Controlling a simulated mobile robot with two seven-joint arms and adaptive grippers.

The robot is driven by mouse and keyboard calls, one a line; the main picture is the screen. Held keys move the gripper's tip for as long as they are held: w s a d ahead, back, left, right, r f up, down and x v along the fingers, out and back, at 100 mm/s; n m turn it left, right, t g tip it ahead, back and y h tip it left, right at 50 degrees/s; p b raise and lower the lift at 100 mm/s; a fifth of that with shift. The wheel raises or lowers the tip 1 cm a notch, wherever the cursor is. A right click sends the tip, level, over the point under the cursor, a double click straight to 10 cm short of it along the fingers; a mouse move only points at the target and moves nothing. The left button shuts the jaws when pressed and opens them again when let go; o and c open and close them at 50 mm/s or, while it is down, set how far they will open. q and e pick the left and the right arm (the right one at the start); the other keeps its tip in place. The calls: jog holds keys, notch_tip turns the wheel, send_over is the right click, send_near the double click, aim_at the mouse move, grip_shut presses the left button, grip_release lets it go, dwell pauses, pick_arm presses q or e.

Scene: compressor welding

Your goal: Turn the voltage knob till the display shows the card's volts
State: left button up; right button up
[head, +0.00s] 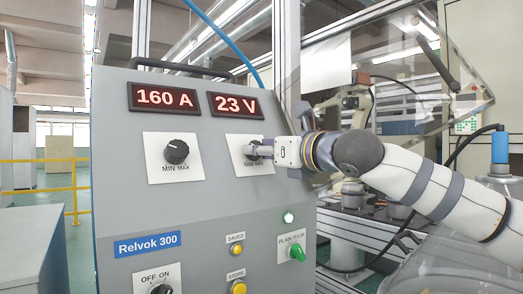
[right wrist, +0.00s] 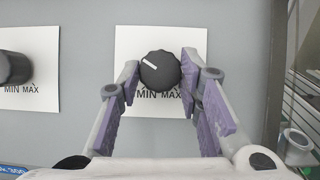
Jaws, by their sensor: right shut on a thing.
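The grey welding power source (head: 120,200) fills the left half of the head view. Its voltage display (head: 236,105) reads 23 V in red. The voltage knob (right wrist: 160,70) is black and round, on a white MIN MAX plate (right wrist: 135,105). Its white mark points to the upper left in the right wrist view. My right gripper (right wrist: 159,76) is shut on this knob, one finger on each side. In the head view my right gripper (head: 262,150) hides most of the knob. My left gripper is not in view. I see no card with volts in either view.
The current display (head: 164,97) reads 160 A, above its own black knob (head: 176,151). A metal frame post (head: 287,60) stands behind the box's right edge.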

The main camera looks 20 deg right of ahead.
jog(key=n+y, duration=0.1)
jog(key=n, duration=0.1)
jog(key=shift+d+n+g, duration=0.15)
jog(key=shift+n+g, duration=0.15)
jog(key=shift+w+n+y, duration=0.15)
jog(key=shift+n+y, duration=0.15)
jog(key=shift+n, duration=0.3)
jog(key=n, duration=0.1)
jog(key=n+g+y+b, duration=0.1)
jog(key=n, duration=0.1)
jog(key=n+g+y+b, duration=0.1)
jog(key=shift+w+d+f+n, duration=0.15)
jog(key=shift+w+f+n, duration=0.05)
jog(key=shift+f+n, duration=0.1)
jog(key=n, duration=0.1)
jog(key=n+g+b, duration=0.1)
jog(key=shift+s+r+n+g, duration=0.1)
jog(key=shift+r+n+g, duration=0.2)
jog(key=shift+r+n, duration=0.1)
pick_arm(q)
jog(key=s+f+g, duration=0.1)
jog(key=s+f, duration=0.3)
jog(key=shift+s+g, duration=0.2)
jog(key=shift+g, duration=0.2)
pick_arm(e)
jog(key=shift+r+n+g+y, duration=0.1)
jog(key=shift+n+g+y, duration=0.45)
jog(key=shift+n, duration=0.65)
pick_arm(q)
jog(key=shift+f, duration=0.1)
